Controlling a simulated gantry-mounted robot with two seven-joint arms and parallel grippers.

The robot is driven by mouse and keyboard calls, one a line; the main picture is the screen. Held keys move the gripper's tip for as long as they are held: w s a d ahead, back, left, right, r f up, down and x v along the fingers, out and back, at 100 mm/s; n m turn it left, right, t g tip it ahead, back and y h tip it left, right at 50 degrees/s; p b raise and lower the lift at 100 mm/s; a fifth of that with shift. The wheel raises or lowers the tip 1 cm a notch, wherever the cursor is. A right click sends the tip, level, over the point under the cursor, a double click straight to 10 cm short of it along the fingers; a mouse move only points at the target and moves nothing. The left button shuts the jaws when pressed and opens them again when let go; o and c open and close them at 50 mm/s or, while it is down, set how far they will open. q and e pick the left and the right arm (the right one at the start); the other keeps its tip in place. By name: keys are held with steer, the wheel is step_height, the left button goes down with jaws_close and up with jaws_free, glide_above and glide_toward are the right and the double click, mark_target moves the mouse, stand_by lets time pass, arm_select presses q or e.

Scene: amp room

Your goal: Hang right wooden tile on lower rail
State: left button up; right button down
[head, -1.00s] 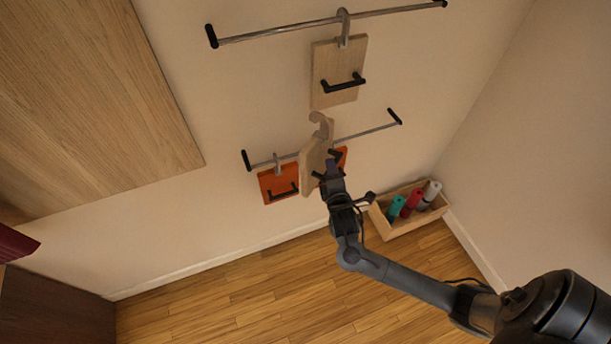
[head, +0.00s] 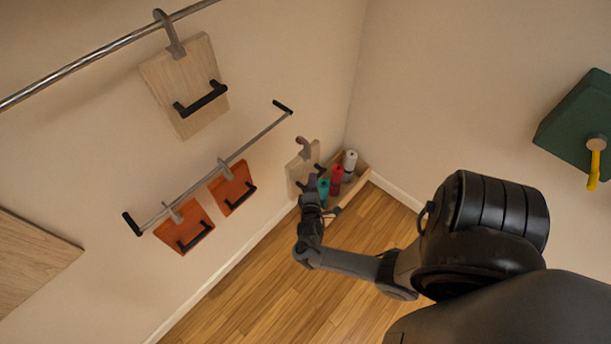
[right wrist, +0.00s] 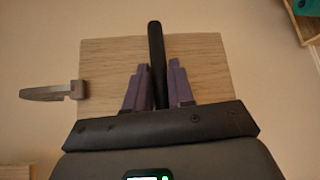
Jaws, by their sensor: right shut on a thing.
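My right gripper (head: 314,188) is shut on the black handle (right wrist: 156,50) of a pale wooden tile (head: 298,172). The wrist view shows the tile (right wrist: 205,65) behind the handle, with its grey hook (right wrist: 55,92) pointing left. In the head view the hook (head: 303,147) is at the tile's top. The held tile is below and right of the lower rail's right end, apart from the rail (head: 240,152). Two orange tiles, left (head: 176,224) and right (head: 222,197), hang on that rail. My left gripper is not in view.
Another wooden tile (head: 165,82) hangs on the upper rail (head: 90,58). A wooden crate (head: 354,187) with coloured rolls stands on the floor close to the held tile in the picture. A dark green box (head: 570,120) is at right. The lower rail's right end is bare.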

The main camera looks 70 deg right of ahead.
steer(key=shift+d+f, duration=0.15)
steer(key=shift+f, duration=0.15)
steer(key=w+d+f+b, duration=0.1)
steer(key=w+d+b, duration=0.1)
steer(key=w+b, duration=0.5)
steer(key=w+d+f+b, duration=0.1)
steer(key=w+d+b, duration=0.2)
steer(key=w+b, duration=0.3)
steer(key=shift+w+f+b, duration=0.3)
steer(key=shift+w+b, duration=0.05)
steer(key=shift+w, duration=0.6)
stand_by(0.4)
